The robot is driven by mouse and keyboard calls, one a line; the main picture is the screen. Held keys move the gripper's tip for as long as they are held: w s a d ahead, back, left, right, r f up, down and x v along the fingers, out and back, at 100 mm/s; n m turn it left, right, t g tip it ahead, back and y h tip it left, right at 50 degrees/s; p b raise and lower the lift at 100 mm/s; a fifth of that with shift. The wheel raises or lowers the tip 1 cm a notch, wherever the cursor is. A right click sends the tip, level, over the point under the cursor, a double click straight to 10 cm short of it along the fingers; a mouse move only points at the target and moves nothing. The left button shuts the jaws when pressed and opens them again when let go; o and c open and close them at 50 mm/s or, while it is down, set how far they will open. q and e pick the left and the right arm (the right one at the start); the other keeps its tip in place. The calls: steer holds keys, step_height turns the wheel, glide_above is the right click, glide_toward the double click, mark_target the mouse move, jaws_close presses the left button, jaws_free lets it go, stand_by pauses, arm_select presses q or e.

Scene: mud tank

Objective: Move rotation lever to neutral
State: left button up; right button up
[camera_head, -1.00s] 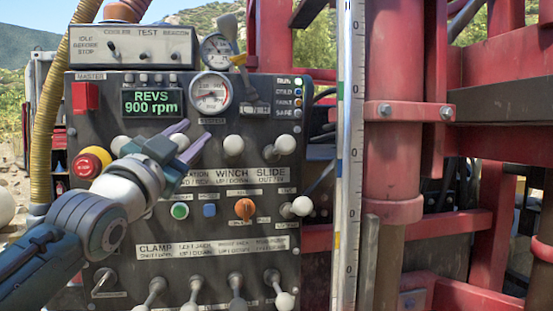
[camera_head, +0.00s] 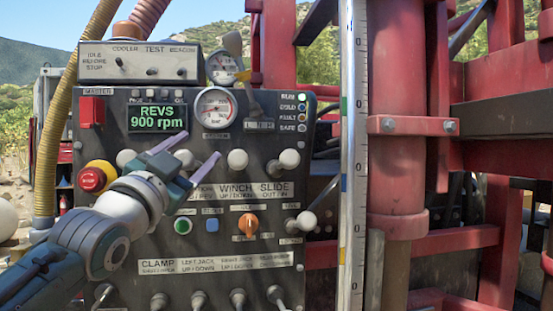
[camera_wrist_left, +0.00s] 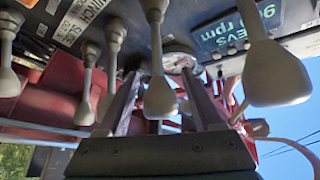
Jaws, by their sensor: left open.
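The rotation lever (camera_head: 185,158) stands on the dark control panel (camera_head: 262,130), its pale knob showing between the fingers of my left gripper (camera_head: 198,147). The label below it is partly covered by my gripper. In the left wrist view, a pale knob and its stem, the rotation lever (camera_wrist_left: 160,100), also lie between the two fingers of my left gripper (camera_wrist_left: 160,78). Gaps show on both sides of the knob there, and the gripper is open. I cannot tell the lever's exact tilt. My right gripper is not in view.
A lever (camera_head: 126,158) stands left of it; the winch lever (camera_head: 237,159) and slide lever (camera_head: 289,159) stand to the right. A red stop button (camera_head: 92,179) is close to my left wrist. More levers line the bottom. A red steel frame (camera_head: 398,180) rises at right.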

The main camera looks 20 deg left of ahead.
arm_select(q)
steer(key=b+v, duration=0.4)
steer(key=v, duration=0.6)
steer(key=shift+w, duration=0.1)
steer(key=s+d+f+n+g+h, duration=0.1)
steer(key=s+d+f+n+g, duration=0.15)
steer(key=f+g, duration=0.65)
steer(key=s+d+f+n+g+h, duration=0.1)
steer(key=s+d+f+g, duration=0.35)
steer(key=s+f, duration=0.6)
steer(key=s+d+f+g+h, duration=0.1)
steer(key=s+d+f+g, duration=0.35)
steer(key=s+f, duration=0.6)
step_height(320, 180, up, 22)
steer(key=s+p, duration=0.1)
steer(key=p, duration=2)
steer(key=shift+s+r+g+p, duration=0.2)
steer(key=shift+s+g+p, duration=0.1)
steer(key=shift+g+p, duration=0.1)
